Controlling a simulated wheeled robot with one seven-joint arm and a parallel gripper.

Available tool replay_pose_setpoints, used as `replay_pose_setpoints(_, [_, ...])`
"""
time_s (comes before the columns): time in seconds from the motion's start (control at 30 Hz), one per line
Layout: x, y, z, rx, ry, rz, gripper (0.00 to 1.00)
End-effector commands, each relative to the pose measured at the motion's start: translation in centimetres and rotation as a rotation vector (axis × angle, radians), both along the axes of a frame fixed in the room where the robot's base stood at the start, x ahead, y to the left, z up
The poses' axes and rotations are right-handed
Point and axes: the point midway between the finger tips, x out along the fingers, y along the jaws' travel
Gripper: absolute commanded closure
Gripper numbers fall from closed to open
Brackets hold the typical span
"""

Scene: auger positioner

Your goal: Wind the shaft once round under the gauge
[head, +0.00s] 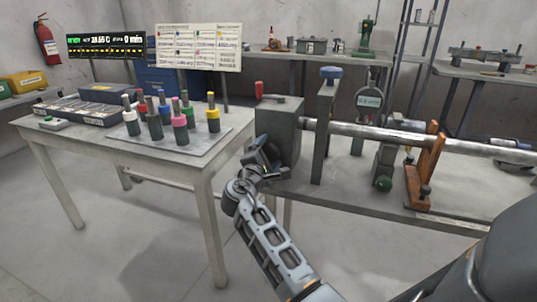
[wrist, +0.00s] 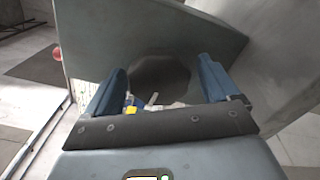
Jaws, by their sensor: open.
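The long grey shaft (head: 400,137) runs level from the grey headstock box (head: 283,118) to the right, across the bench. The round gauge (head: 369,98) stands on a post behind the shaft, right of an upright plate with a blue knob (head: 331,73). My gripper (head: 268,158) is low against the near left side of the box. In the wrist view its blue fingers (wrist: 162,66) are apart, with a dark, many-sided round part (wrist: 160,78) on a grey face between and beyond them. I cannot tell whether they touch it. Nothing is seen held.
An orange stand (head: 425,165) and a green knob (head: 383,183) are by the shaft. The left table holds several colour-banded pots (head: 180,122) on a board, close left of my gripper. A red-tipped lever (head: 259,89) tops the box. Floor between the tables is clear.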

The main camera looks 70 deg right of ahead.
Motion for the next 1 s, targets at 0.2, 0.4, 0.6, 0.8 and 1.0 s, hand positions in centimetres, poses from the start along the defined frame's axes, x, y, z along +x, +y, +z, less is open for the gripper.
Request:
replay_pose_setpoints(0.2, [-0.1, 3.2, -0.1, 0.000, 0.001, 0.004, 0.12])
replay_pose_setpoints(0.4, [-0.4, 6.2, -0.1, 0.001, 0.000, 0.003, 0.12])
replay_pose_setpoints(0.6, [-0.6, 7.4, -0.1, 0.000, 0.001, 0.001, 0.12])
replay_pose_setpoints(0.8, [-0.6, 7.5, -0.1, 0.000, 0.000, 0.000, 0.12])
replay_pose_setpoints(1.0, [-0.6, 7.5, -0.1, 0.000, 0.000, 0.000, 0.12])
